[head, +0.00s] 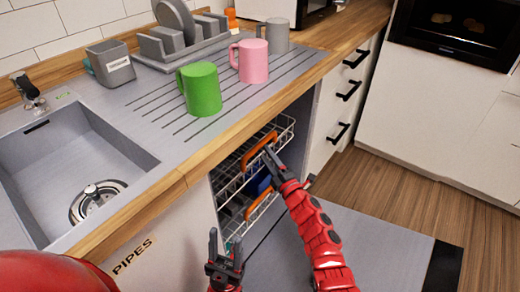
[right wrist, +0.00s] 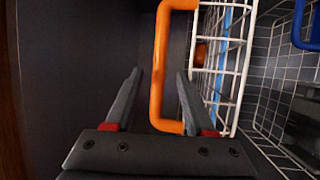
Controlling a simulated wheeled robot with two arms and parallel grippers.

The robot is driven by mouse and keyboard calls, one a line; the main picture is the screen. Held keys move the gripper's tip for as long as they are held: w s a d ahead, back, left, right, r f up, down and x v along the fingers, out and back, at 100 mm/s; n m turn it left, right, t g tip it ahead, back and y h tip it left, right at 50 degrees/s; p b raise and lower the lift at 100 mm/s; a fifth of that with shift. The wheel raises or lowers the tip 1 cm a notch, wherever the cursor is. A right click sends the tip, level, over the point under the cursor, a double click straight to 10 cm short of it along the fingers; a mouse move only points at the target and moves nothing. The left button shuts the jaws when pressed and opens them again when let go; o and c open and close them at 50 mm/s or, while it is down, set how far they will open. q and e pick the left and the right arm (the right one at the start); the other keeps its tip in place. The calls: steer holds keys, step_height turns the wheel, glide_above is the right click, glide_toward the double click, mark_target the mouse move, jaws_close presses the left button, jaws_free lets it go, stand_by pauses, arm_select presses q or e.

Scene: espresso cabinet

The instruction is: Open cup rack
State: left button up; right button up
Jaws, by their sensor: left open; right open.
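The cup rack is a white wire basket (head: 284,127) at the top of the open cabinet under the counter, with an orange handle (head: 256,150) on its front. In the right wrist view the handle (right wrist: 161,62) stands upright between the spread fingers, with the white wire rack (right wrist: 222,75) beside it. My right gripper (head: 269,152) is open at the handle; contact is not clear. My left gripper (head: 226,243) is open and empty, low in front of the cabinet, away from the rack.
A lower wire rack with another orange handle (head: 262,205) sits below. The lowered grey door (head: 370,240) covers the floor in front. Above, the counter holds a green mug (head: 202,90), a pink mug (head: 252,62) and a grey mug (head: 276,35). A sink (head: 60,160) is at left.

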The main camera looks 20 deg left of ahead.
mark_target(260, 146)
steer(key=shift+b+x, duration=1.1)
steer(key=shift+x, duration=1.5)
jaws_close()
